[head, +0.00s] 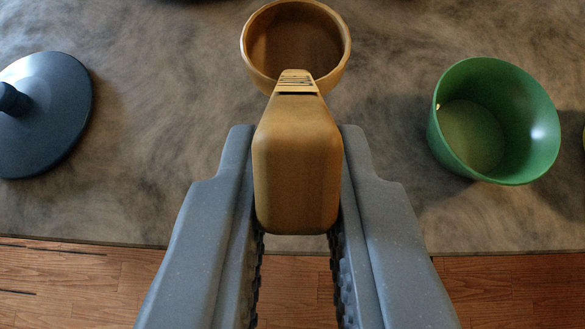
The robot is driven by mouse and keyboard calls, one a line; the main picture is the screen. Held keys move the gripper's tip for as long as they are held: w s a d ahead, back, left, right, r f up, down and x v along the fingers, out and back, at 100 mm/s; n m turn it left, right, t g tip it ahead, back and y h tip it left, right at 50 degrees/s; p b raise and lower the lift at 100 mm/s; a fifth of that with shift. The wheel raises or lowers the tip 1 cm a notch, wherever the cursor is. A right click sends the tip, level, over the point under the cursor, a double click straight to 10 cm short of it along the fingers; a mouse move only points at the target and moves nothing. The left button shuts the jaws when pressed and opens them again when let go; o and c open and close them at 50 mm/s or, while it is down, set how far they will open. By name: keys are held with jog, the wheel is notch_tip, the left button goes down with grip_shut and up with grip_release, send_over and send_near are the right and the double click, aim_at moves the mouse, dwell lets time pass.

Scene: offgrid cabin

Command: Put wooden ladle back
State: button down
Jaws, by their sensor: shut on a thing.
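The wooden ladle (296,165) is tan, with a thick handle and a round, hollow bowl (296,40) at the top of the head view. My gripper (297,185) is shut on its handle, one grey finger on each side. The bowl points away from me, over the grey stone-like counter (400,215). I cannot tell whether the ladle touches the counter or is held above it.
A green cup (545,135) stands on the counter at the right. A dark blue round lid (60,120) with a knob lies at the left. A yellow thing shows barely at the right edge. The counter's front edge and wooden floor (80,285) are nearest me.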

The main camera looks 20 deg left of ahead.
jog(key=shift+f+b, duration=4.2)
jog(key=shift+f, duration=2.6)
jog(key=c, duration=1.3)
grip_release()
jog(key=shift+c, duration=0.2)
